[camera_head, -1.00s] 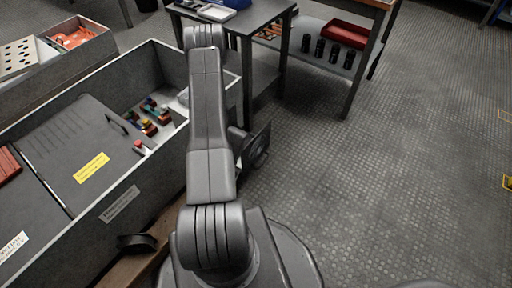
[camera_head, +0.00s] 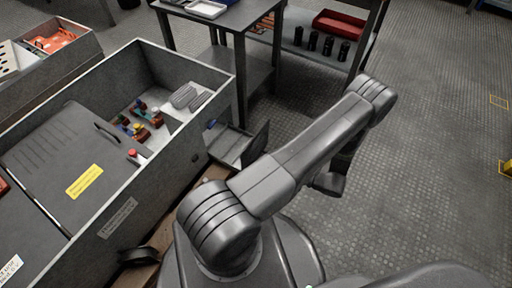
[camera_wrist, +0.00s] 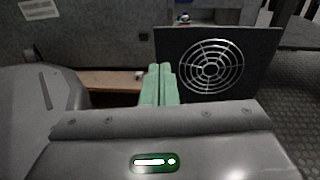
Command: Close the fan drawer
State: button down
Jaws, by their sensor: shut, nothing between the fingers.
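The fan drawer (camera_head: 232,148) is pulled out from the end wall of the grey cabinet, low down, in the head view. Its dark front panel (camera_head: 256,145) stands away from the cabinet wall. In the wrist view the fan drawer's front panel (camera_wrist: 259,66) faces me, with a round pale fan grille (camera_wrist: 212,67) on it. My gripper (camera_wrist: 160,70) shows in the wrist view as two green fingers, shut together and empty. They appear just left of the panel; whether they touch it I cannot tell. My arm hides the gripper in the head view.
The open-topped grey cabinet (camera_head: 117,208) holds small coloured parts and a yellow-labelled cover. A dark table (camera_head: 240,18) stands behind the drawer. A shelf with black cylinders (camera_head: 328,46) and a red tray (camera_head: 339,23) is at the back.

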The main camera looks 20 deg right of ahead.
jog(key=s+d+m+t+h, duration=0.1)
jog(key=d+m+t, duration=0.1)
jog(key=d, duration=0.1)
jog(key=b, duration=0.3)
send_near(248, 147)
jog(key=x, duration=0.5)
jog(key=shift+a, duration=0.3)
jog(key=shift+w+a, duration=0.45)
jog(key=shift+w, duration=0.1)
jog(key=b+x, duration=0.2)
jog(key=x, duration=1.2)
jog(key=shift+w+r, duration=0.15)
jog(key=shift+w, duration=0.05)
